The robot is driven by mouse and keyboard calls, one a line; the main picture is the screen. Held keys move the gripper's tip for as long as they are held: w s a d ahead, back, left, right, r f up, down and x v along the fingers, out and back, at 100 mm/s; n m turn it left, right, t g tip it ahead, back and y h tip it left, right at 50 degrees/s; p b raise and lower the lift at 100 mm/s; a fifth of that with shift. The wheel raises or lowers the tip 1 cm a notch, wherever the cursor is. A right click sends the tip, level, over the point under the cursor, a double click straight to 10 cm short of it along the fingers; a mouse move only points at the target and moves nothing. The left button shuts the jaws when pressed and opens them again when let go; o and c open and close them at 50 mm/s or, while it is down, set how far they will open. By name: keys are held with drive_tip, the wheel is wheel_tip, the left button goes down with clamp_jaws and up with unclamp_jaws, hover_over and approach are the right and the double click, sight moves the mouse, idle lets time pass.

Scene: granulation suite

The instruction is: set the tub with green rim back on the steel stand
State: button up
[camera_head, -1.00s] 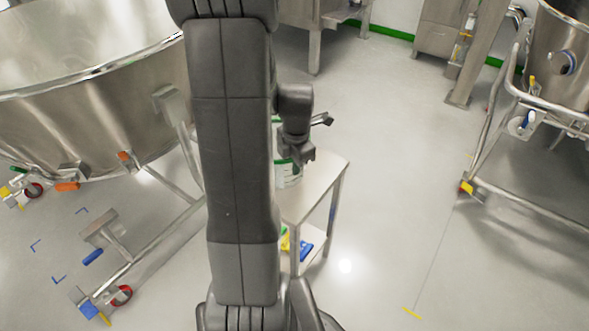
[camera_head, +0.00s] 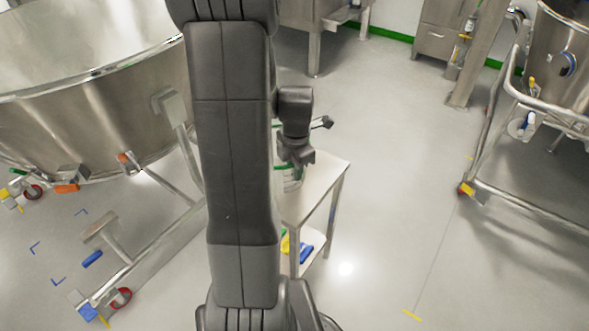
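The white tub with green rim (camera_head: 289,182) shows in part beside my arm, over the top of the steel stand (camera_head: 318,184). My arm hides its left side and my gripper hides much of its top. My gripper (camera_head: 299,162) is at the tub's rim, pointing down. Its fingers are small and partly hidden, so I cannot tell whether they are closed on the rim. I also cannot tell whether the tub's base touches the stand.
Blue and yellow items (camera_head: 304,249) lie on the stand's lower shelf. A large steel bowl (camera_head: 90,120) on a wheeled frame stands to the left. A steel vessel on a railed trolley (camera_head: 530,205) stands at the right. The floor between stand and trolley is clear.

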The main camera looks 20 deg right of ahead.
wheel_tip(320, 180, up, 11)
drive_tip(key=p, duration=0.2)
drive_tip(key=shift+s+r, duration=0.15)
drive_tip(key=shift+s, duration=0.1)
drive_tip(key=shift+d, duration=0.1)
idle(1.0)
